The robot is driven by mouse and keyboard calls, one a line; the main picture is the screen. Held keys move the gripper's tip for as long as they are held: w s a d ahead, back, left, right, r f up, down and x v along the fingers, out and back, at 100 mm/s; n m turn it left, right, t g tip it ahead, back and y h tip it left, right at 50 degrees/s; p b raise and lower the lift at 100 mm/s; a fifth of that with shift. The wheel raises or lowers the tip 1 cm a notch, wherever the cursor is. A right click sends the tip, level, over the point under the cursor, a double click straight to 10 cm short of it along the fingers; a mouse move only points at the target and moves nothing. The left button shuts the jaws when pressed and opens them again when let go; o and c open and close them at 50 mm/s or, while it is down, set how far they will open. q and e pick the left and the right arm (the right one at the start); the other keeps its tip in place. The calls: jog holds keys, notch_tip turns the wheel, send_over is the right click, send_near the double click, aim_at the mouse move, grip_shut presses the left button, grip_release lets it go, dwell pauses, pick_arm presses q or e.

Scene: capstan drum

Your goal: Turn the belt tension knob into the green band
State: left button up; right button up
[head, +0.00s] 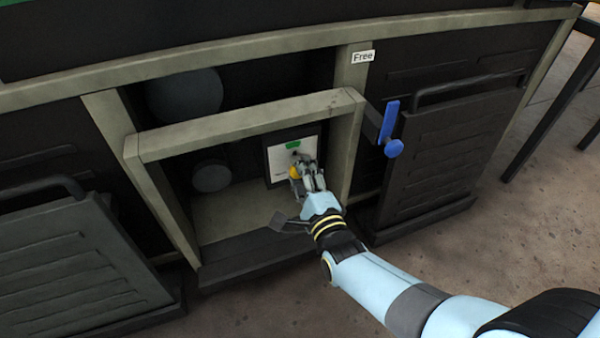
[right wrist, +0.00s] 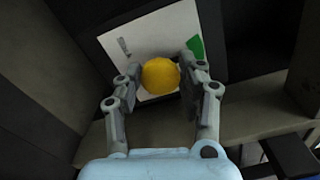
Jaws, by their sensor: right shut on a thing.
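The yellow belt tension knob (right wrist: 160,76) is on a white panel (right wrist: 124,46) inside the open bay. In the head view the knob (head: 295,172) is partly covered by my gripper. The green band (right wrist: 195,47) shows at the right of the panel in the right wrist view, and at the panel's top in the head view (head: 293,145). My right gripper (right wrist: 156,88) has its fingers on either side of the knob and is shut on it; it also shows in the head view (head: 307,176). Any pointer on the knob is hidden. My left gripper is not in view.
The bay has a pale frame (head: 250,121) around its opening. A blue lever (head: 389,124) sticks out at its right, below a "Free" label (head: 362,57). Dark slatted panels (head: 445,145) lean on both sides. Dark round drums (head: 185,95) are inside.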

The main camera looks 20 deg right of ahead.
jog(key=shift+f, duration=0.1)
jog(key=o, duration=1.1)
jog(key=shift+o, duration=0.2)
jog(key=shift+s, duration=0.1)
jog(key=s, duration=1.2)
jog(key=shift+d, duration=0.2)
